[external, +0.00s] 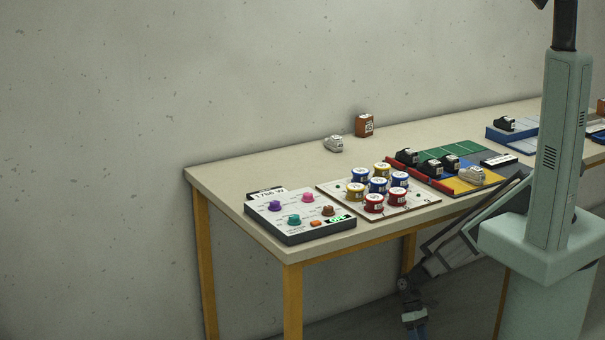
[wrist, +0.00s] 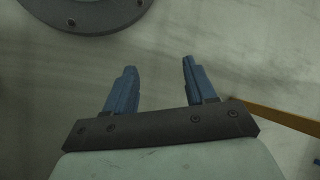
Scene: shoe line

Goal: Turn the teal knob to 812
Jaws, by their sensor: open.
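The teal knob (external: 294,219) sits on the front left part of a control panel (external: 290,238) at the near left end of the table, in the external view. Its pointer and scale are too small to read. A purple knob, a pink knob and a brown knob share the panel, with an orange button and a small green display (external: 338,218). My gripper (wrist: 158,75) is open and empty in the wrist view, its two blue fingers apart over bare floor. In the external view my gripper (external: 414,318) hangs low, below the table edge, away from the panel.
A label plate (external: 266,193) stands behind the panel. A board with several blue, red and yellow cans (external: 377,187) stands right of it. A coloured mat with shoes (external: 450,160) lies farther right. A grey shoe (external: 333,143) and brown box (external: 364,125) stand at the back. The table's front edge (external: 400,215) lies above my gripper.

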